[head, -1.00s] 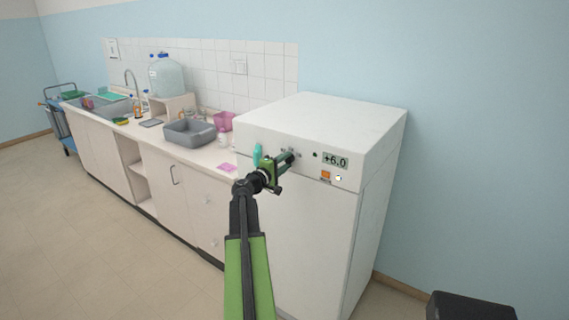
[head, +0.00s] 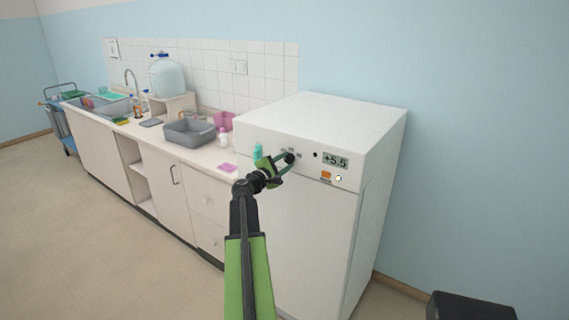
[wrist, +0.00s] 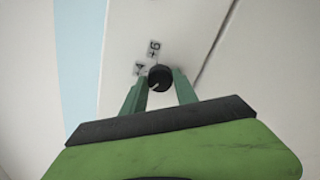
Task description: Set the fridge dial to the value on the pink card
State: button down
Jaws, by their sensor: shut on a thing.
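The white fridge (head: 330,120) stands at the right end of the counter. Its small display (head: 335,162) reads about +5.5. The black fridge dial (wrist: 160,78) sits on the front panel, with labels (wrist: 148,56) that look like +4 and +6 beside it; it also shows in the head view (head: 290,158). My gripper (head: 284,162) is at the dial, and in the wrist view its two green fingers (wrist: 159,86) are shut on the dial from both sides. The pink card (head: 227,168) lies on the counter's front edge, left of the fridge; its writing is too small to read.
An orange switch (head: 326,175) and a small lit lamp (head: 338,178) are below the display. A teal bottle (head: 257,151) stands close behind my gripper. A grey basin (head: 189,133), a pink container (head: 222,121) and a white bottle (head: 222,137) stand on the counter.

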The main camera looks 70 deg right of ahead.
jog(key=shift+r, duration=0.15)
jog(key=c, duration=0.9)
grip_release()
jog(key=shift+c, duration=0.2)
jog(key=shift+a, duration=0.1)
jog(key=v, duration=1.7)
jog(key=shift+a, duration=0.1)
